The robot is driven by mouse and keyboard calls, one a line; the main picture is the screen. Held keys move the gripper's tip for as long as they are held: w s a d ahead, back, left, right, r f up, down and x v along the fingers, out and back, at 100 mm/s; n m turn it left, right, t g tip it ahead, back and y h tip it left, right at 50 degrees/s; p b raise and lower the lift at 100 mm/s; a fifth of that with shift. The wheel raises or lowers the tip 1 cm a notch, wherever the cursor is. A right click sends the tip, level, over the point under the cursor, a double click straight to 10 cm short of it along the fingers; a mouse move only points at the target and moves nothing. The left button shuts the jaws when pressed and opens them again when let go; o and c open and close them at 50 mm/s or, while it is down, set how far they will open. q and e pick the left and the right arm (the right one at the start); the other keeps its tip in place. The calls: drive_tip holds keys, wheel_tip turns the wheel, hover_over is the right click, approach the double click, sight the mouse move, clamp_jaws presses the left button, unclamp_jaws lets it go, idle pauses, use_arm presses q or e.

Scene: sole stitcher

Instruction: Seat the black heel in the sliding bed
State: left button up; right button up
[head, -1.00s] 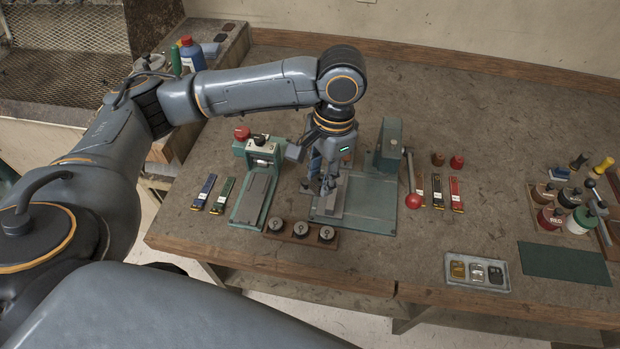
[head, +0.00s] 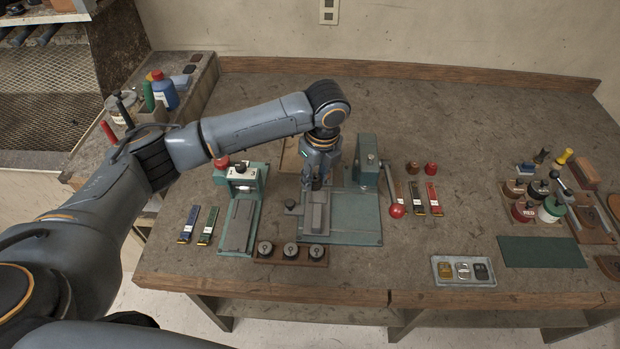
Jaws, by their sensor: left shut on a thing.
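My left gripper (head: 315,186) points down over the green machine in the middle of the bench, shut at the back end of the sliding bed. The sliding bed (head: 316,214) is a grey block on the machine's green base plate (head: 357,208). The gripper is shut on a small dark thing, apparently the black heel; the fingers hide most of it. I cannot tell whether it touches the bed. My right gripper is not in view.
A green post (head: 367,160) with a red-knobbed lever (head: 397,211) stands right of the bed. A second green press (head: 240,200) stands left. A wooden strip of dark knobs (head: 291,253) lies in front. Brown and red small blocks (head: 430,168) sit to the right.

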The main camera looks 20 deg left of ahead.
use_arm(q)
drive_tip(key=w+m+p, duration=0.1)
drive_tip(key=w+m, duration=0.2)
drive_tip(key=m, duration=0.2)
drive_tip(key=m+h+b, duration=0.1)
drive_tip(key=m+b, duration=0.2)
drive_tip(key=m, duration=0.3)
hover_over(318, 195)
drive_tip(key=shift+t, duration=0.3)
drive_tip(key=shift+s+f, duration=0.15)
drive_tip(key=shift+f, duration=1.15)
drive_tip(key=shift+s+f, duration=0.1)
drive_tip(key=shift+f, duration=1.2)
drive_tip(key=shift+f+b, duration=0.85)
drive_tip(key=shift+f, duration=1.55)
drive_tip(key=shift+r+p, duration=0.1)
drive_tip(key=shift+p, duration=0.55)
drive_tip(key=shift+f+b, duration=0.4)
drive_tip(key=shift+f, duration=0.25)
